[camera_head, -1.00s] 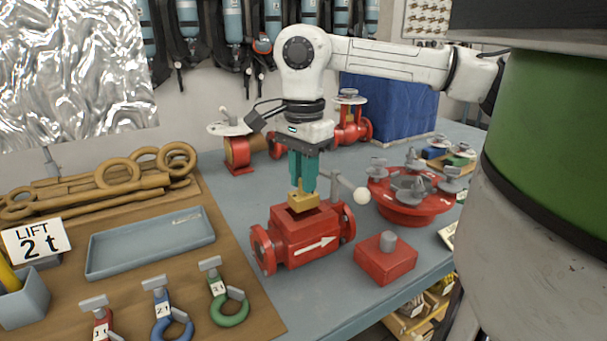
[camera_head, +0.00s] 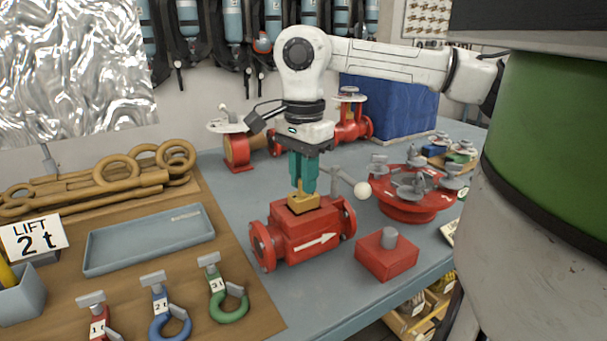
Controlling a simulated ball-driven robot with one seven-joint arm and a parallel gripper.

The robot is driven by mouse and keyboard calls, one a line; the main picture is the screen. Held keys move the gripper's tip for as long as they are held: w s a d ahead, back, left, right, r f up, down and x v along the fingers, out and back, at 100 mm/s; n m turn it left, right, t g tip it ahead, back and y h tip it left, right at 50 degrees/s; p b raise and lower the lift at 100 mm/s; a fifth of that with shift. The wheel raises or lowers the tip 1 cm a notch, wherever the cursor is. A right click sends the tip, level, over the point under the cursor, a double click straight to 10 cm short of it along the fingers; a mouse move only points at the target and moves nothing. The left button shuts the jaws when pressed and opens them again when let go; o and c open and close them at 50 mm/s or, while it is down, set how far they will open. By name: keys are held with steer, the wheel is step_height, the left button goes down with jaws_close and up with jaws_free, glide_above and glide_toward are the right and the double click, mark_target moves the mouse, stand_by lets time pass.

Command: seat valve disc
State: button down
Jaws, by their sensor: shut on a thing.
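The brass valve disc (camera_head: 304,203) is a gold block with an upright stem, at the top opening of the red valve body (camera_head: 305,236). The body lies on the bench, has round end flanges, and bears a white arrow pointing right. My gripper (camera_head: 304,188) points straight down with teal fingers, shut on the disc's stem. The disc's lower part is hidden by the body's rim, so I cannot tell how deep it sits. The red bonnet (camera_head: 386,258) with a grey stub on top stands on the bench to the right of the body.
A lever with a white knob (camera_head: 361,191) stands close behind the body. A red round flange with grey handwheels (camera_head: 412,197) is at the right. A blue tray (camera_head: 150,239), brown lifting eyes and coloured shackles (camera_head: 229,305) lie at left. Grey bench is bare in front of the valve.

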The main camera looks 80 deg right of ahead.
steer(key=shift+f+b, duration=1.2)
steer(key=shift+f, duration=0.3)
steer(key=c, duration=1)
jaws_free()
steer(key=shift+o, duration=0.2)
step_height(320, 180, up, 11)
steer(key=shift+f, duration=0.1)
steer(key=shift+p, duration=0.35)
